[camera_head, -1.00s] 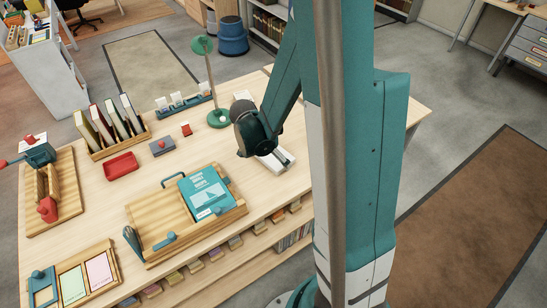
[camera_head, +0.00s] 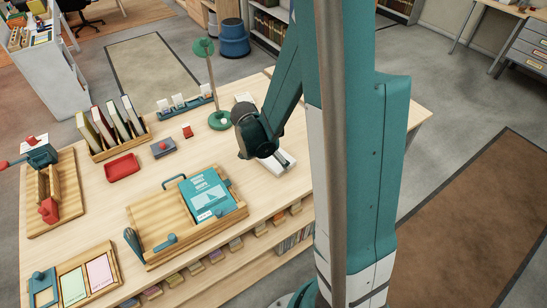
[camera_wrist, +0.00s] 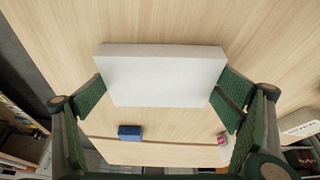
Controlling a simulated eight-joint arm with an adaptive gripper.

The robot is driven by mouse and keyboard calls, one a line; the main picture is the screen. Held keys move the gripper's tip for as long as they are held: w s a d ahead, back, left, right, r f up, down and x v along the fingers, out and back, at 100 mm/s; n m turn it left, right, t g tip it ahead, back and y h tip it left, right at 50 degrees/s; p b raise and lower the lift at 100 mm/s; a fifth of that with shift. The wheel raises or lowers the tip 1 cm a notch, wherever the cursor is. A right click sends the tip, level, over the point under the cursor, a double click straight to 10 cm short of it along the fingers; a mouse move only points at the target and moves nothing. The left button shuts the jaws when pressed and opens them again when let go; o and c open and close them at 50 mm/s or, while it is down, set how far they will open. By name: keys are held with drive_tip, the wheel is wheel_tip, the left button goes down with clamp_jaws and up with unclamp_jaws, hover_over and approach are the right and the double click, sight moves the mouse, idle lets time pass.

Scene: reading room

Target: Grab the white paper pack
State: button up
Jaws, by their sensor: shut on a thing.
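The white paper pack (camera_wrist: 163,78) is a plain white block in the middle of the wrist view. My gripper (camera_wrist: 160,92) has its green-padded fingers at the pack's left and right sides, and it is shut on the pack. Pale wood surface shows around the pack; whether it touches that surface I cannot tell. In the head view my arm's dark wrist joint is over the right part of the table, and the fingers are not clearly seen. A white object (camera_head: 284,162) shows just below that joint; I cannot tell whether it is the pack.
The wooden table (camera_head: 105,215) holds a wooden tray (camera_head: 150,212) with a teal-covered pack (camera_head: 208,193), a red tray (camera_head: 122,167), a book rack (camera_head: 122,140) and a green lamp (camera_head: 219,121). The wrist view shows a small blue block (camera_wrist: 129,132) beyond the pack.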

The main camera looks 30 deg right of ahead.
drive_tip(key=shift+r, duration=0.2)
wheel_tip(320, 180, up, 10)
drive_tip(key=p, duration=0.2)
drive_tip(key=shift+p, duration=0.35)
idle(0.6)
